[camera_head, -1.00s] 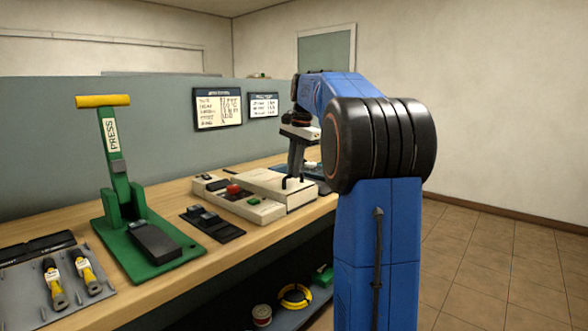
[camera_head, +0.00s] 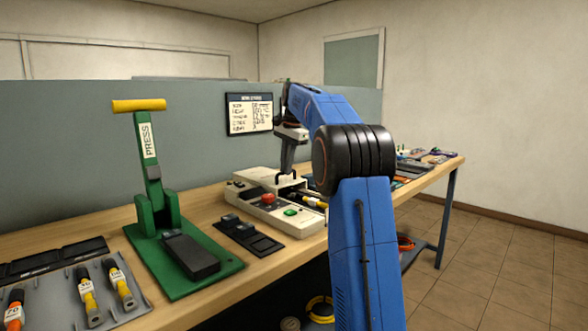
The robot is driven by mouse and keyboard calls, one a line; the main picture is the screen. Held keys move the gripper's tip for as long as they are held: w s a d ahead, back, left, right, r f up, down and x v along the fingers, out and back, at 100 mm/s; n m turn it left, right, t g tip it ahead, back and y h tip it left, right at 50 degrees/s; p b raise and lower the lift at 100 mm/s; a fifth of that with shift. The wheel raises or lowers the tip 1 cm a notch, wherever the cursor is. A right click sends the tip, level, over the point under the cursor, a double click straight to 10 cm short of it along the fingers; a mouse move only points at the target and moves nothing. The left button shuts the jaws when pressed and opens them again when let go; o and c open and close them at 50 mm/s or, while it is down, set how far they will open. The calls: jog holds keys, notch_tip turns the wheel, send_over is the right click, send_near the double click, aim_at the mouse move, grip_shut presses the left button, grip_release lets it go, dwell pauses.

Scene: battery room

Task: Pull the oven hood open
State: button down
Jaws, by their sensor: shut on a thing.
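The oven is a cream box on the bench, with its control panel (camera_head: 270,205) in front carrying a red knob and a green button. Its cream hood (camera_head: 262,178) lies toward the back left of the panel. My gripper (camera_head: 287,178) points down and is shut on the hood's dark handle, which is mostly hidden by the fingers. A yellow and black connector (camera_head: 311,201) shows at the right of the oven, where the hood does not cover it. My arm hides the oven's far right end.
A green press (camera_head: 165,215) with a yellow handle stands left on the bench. Between it and the oven is a dark tray (camera_head: 248,237). A grey tray (camera_head: 70,295) with connectors lies front left. A partition with a sign (camera_head: 249,113) stands behind.

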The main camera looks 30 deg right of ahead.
jog(key=shift+w+a, duration=0.15)
jog(key=shift+w, duration=0.85)
jog(key=c, duration=1.8)
grip_release()
